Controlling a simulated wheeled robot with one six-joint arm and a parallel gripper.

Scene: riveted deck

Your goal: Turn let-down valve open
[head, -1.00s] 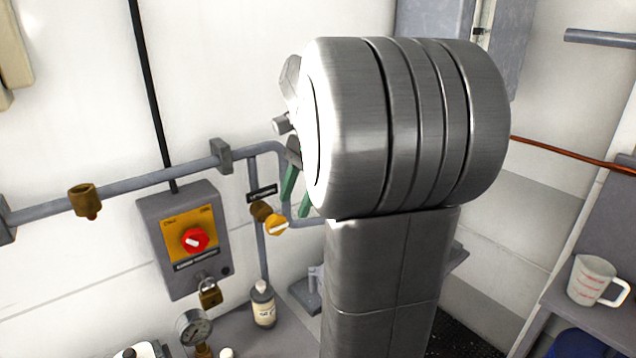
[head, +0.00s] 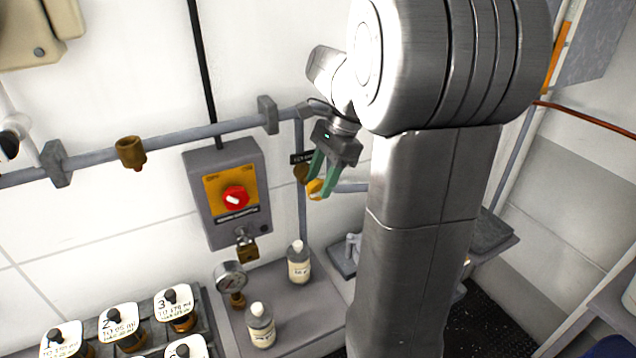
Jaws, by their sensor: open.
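The let-down valve looks to be the yellow knob (head: 314,187) on a brass body (head: 301,173), fitted on the vertical pipe right of the switch box. A small black label (head: 301,158) sits just above it, partly covered and too small to read surely. My gripper (head: 321,188) has green fingers, is open, and points down at the knob. Its fingers overlap the knob in the picture and hide part of it. I cannot tell whether they touch it or only stand in front. Nothing is held.
A grey switch box (head: 222,236) with a red knob (head: 235,198) and a padlock (head: 247,249) hangs to the left. Below are a gauge (head: 230,276), two bottles, one here (head: 299,265), and several labelled containers (head: 121,323). A grey pipe (head: 200,133) runs along the wall.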

